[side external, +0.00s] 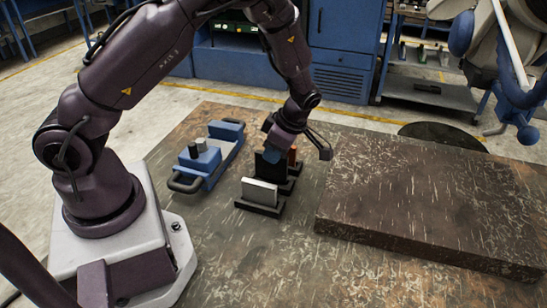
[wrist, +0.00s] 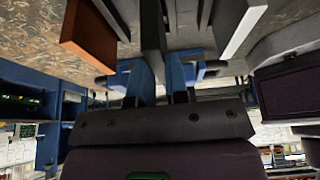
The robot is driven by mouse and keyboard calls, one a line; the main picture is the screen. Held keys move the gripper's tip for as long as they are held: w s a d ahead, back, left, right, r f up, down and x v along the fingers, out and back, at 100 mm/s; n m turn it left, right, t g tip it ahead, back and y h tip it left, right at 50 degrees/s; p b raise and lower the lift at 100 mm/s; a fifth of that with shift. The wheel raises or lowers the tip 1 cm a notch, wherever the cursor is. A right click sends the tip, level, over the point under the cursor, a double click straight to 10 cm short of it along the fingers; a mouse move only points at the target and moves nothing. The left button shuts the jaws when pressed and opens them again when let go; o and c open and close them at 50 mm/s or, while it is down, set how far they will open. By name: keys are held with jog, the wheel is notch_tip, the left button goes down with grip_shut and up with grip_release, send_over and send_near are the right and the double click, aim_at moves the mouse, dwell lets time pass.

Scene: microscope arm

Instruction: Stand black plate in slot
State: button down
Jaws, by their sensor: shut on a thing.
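My gripper (side external: 271,154), with blue fingers, points down over the rack and is shut on the black plate (side external: 268,168). The plate is upright, between the white plate and the reddish-brown plate. In the wrist view the black plate (wrist: 153,35) runs up from between the blue fingers (wrist: 160,78). The dark slotted rack (side external: 258,208) is on the table below. The black plate's lower edge is at or close to the rack, but I cannot tell whether it is seated in a slot.
The white plate (side external: 259,193) stands at the near side and the reddish-brown plate (side external: 292,155) at the far side. A blue handled fixture (side external: 210,155) lies to the left. A large raised slab (side external: 430,195) is to the right. The table in front is clear.

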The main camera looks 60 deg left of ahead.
jog(key=shift+f, duration=0.95)
jog(key=c, duration=1.1)
grip_release()
jog(key=shift+f, duration=0.15)
